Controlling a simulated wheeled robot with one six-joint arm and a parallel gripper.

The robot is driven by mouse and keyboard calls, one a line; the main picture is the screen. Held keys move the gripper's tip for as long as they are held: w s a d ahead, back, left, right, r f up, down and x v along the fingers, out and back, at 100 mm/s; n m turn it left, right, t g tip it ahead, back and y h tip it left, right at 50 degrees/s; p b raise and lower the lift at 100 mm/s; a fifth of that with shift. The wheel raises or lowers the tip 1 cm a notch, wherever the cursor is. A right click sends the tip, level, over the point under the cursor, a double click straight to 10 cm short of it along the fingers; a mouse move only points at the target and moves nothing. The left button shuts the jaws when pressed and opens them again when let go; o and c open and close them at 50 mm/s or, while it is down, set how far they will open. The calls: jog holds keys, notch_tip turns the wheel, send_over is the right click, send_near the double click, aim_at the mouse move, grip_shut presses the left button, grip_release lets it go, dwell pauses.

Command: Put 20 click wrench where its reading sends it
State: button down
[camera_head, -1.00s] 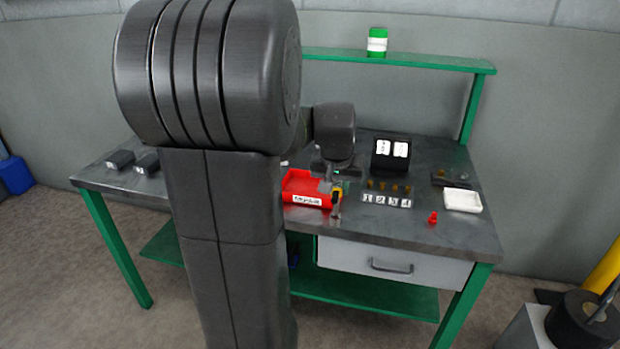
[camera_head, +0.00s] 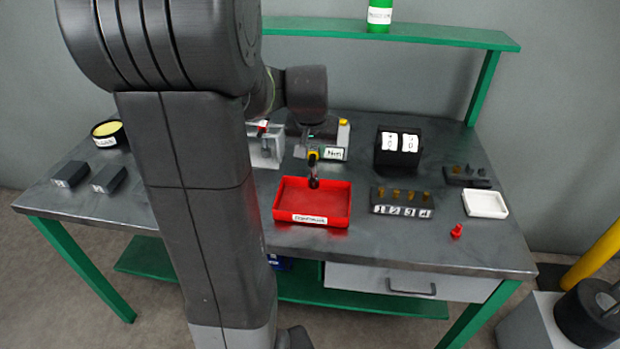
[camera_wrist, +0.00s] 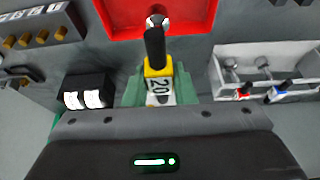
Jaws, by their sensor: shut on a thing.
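My gripper (camera_head: 313,152) is shut on the 20 click wrench (camera_head: 313,168). In the wrist view the wrench (camera_wrist: 157,70) has a yellow collar, a white label reading 20, a black shaft and a silvery end. It sits between my green fingers (camera_wrist: 158,92). In the head view it hangs by the far edge of the red tray (camera_head: 312,223), whose front label is too small to read. In the wrist view the silvery end overlaps the tray (camera_wrist: 120,22). A two-card display (camera_head: 398,148) stands to the right; its cards are hard to read.
A device marked Nm (camera_head: 335,154) and a grey rack (camera_head: 265,150) stand behind the tray. The rack (camera_wrist: 262,72) holds red- and blue-marked tools. A block numbered 1 to 4 (camera_head: 402,208), small red piece (camera_head: 457,231) and white tray (camera_head: 486,205) are at right. A shelf (camera_head: 420,36) spans above.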

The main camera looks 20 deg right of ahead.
aim_at(314, 168)
jog(key=shift+f, duration=3.4)
jog(key=shift+f, duration=0.1)
jog(key=shift+f, duration=0.15)
jog(key=c, duration=1.2)
grip_release()
jog(key=shift+s+r, duration=0.15)
jog(key=shift+r, duration=0.55)
jog(key=v, duration=1.1)
jog(key=shift+a, duration=0.1)
